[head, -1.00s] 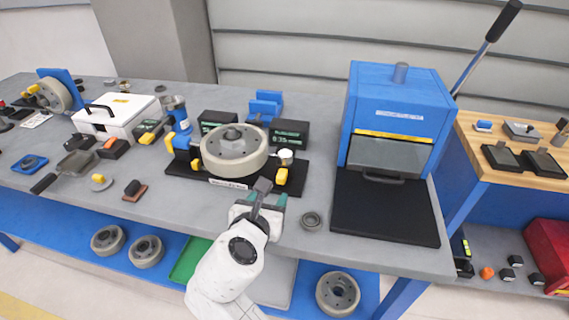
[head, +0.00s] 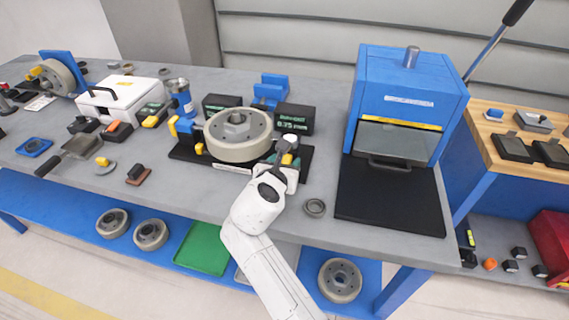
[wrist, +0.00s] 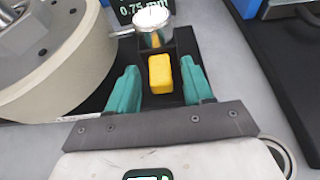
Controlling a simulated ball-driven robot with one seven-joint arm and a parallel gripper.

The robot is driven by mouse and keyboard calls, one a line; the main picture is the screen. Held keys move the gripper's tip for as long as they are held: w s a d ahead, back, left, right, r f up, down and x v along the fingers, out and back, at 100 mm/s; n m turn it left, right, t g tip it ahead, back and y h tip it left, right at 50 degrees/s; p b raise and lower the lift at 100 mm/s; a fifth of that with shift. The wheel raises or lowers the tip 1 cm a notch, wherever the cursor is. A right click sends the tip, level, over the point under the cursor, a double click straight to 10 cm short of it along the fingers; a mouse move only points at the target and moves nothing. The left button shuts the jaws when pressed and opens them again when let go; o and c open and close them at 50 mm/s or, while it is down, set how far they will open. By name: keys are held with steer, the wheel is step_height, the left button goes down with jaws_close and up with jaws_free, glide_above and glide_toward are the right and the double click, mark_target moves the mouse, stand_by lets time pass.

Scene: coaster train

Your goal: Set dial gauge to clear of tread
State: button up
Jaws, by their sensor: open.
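The dial gauge (wrist: 153,26) is a round silver-white instrument with a thin probe reaching left toward the wheel (wrist: 60,50). It stands on the black fixture base at the wheel's right side. A yellow block (wrist: 161,75) sits in front of the gauge, between my gripper's teal fingers. My gripper (wrist: 161,85) is open, with one finger on each side of the yellow block, and does not appear to be closed on it. In the head view the wheel (head: 238,135) lies flat on the fixture, and my gripper (head: 284,160) partly hides the gauge and the yellow block.
A black display (head: 294,119) behind the gauge reads about 0.75 mm. A blue press (head: 405,100) with a black mat (head: 390,200) stands to the right. A small grey ring (head: 315,207) lies right of my gripper. A white box (head: 120,95) and small tools are at left.

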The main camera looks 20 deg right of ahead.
jaws_close()
stand_by(0.5)
